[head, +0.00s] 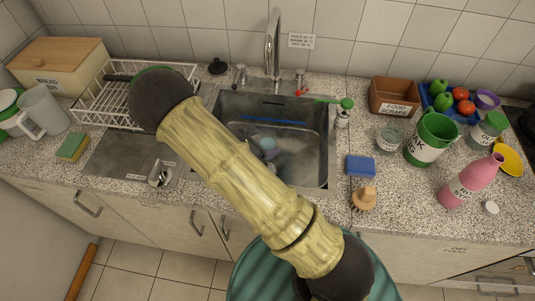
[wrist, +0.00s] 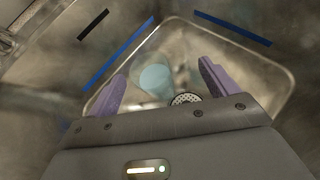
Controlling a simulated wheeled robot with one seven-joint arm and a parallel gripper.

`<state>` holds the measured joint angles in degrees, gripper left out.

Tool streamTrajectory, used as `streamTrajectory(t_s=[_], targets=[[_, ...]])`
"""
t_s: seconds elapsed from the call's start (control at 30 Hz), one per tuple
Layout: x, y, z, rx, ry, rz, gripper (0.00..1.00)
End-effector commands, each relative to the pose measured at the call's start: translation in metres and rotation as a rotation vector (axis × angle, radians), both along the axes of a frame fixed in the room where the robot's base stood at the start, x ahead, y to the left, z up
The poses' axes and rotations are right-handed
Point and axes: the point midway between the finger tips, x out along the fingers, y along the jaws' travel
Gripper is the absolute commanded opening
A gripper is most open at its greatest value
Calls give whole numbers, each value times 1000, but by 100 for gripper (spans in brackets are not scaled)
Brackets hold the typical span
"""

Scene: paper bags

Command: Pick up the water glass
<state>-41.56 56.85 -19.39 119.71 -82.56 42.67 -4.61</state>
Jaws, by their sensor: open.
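My gripper (wrist: 162,71) is open, with its two purple fingers spread over the sink basin in the wrist view. A pale blue round shape (wrist: 155,80) with a faint see-through outline shows between the fingers; it looks like a glass, but its edges are unclear. Contact with the fingers cannot be told. A pale blue thing (head: 268,143) also shows in the sink in the head view, partly behind my arm. Another clear glass (head: 390,139) stands upright on the counter right of the sink.
The metal sink (head: 323,165) has steep walls around my gripper, and a drain (wrist: 186,98) lies below. The faucet (head: 274,45) rises behind it. A blue sponge (head: 360,166), a brush (head: 364,198) and a green jug (head: 430,140) stand right; a dish rack (head: 95,105) is left.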

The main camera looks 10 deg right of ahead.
Motion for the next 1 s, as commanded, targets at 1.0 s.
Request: streamTrajectory(t_s=[1.0], targets=[[24,-5,-26,-72,17,112,86]])
